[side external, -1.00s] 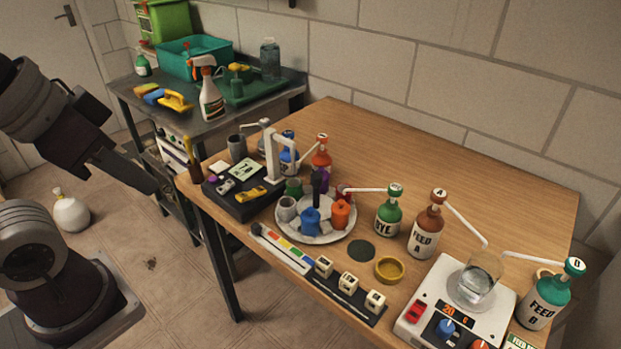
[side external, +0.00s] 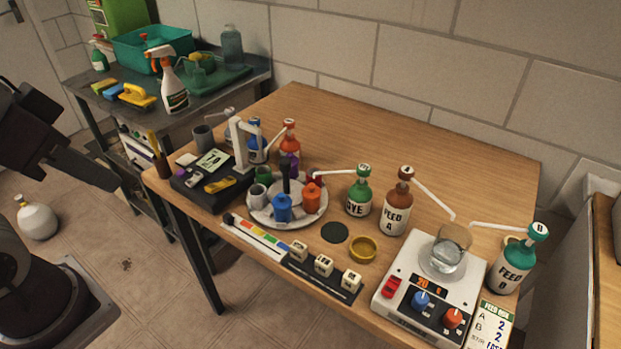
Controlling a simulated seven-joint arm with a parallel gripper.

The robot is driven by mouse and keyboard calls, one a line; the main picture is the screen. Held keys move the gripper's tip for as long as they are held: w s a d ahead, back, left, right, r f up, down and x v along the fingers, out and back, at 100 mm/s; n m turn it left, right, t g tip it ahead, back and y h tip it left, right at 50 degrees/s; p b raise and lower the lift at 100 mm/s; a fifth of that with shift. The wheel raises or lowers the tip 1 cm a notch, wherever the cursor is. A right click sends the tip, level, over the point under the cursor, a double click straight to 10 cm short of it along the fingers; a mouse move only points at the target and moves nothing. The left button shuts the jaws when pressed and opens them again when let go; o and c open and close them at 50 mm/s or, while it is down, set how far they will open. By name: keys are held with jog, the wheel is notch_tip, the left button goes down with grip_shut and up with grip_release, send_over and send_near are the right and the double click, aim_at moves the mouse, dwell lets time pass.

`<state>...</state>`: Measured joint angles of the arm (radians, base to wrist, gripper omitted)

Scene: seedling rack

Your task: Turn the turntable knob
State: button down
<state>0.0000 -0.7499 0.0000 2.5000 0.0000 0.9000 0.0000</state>
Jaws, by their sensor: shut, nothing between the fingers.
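The turntable (side external: 297,214) is a round pale plate on the wooden table, left of the middle. Its knob (side external: 286,183) appears to be the black upright post at the centre. Small pots stand around it: blue (side external: 282,208), orange (side external: 312,199), grey (side external: 258,196), green, purple and dark red. The rear pots are partly hidden. My gripper (side external: 112,186) is at the left of the view, off the table's left edge and well apart from the turntable. It is dark, shut and empty, pointing down and to the right.
A white post (side external: 239,147) on a black box (side external: 206,193) stands just left of the turntable. A green DYE bottle (side external: 359,194) and brown FEED A bottle (side external: 397,206) stand right. A colour strip (side external: 258,237) and lettered cubes lie in front. The table's back is clear.

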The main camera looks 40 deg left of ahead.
dwell(0.4)
jog(key=c, duration=1.9)
grip_release()
jog(key=shift+w, duration=0.1)
jog(key=o, duration=0.7)
jog(key=w+r+m+g, duration=0.1)
jog(key=w+r+m, duration=0.1)
jog(key=w, duration=0.3)
jog(key=shift+w+r, duration=0.25)
jog(key=shift+r, duration=0.05)
jog(key=shift+o, duration=0.2)
jog(key=w+m+g, duration=0.1)
jog(key=w+m, duration=0.1)
jog(key=w, duration=0.4)
jog(key=shift+d+r+m, duration=0.15)
jog(key=shift+r+m, duration=0.25)
jog(key=m+g, duration=0.3)
jog(key=m, duration=0.6)
send_over(285, 161)
jog(key=s, duration=0.1)
notch_tip(285, 161, down, 13)
jog(key=shift+m+g, duration=0.3)
jog(key=shift+m, duration=0.3)
jog(key=f, duration=0.5)
jog(key=w+f, duration=0.1)
jog(key=f, duration=0.2)
jog(key=shift+f, duration=0.55)
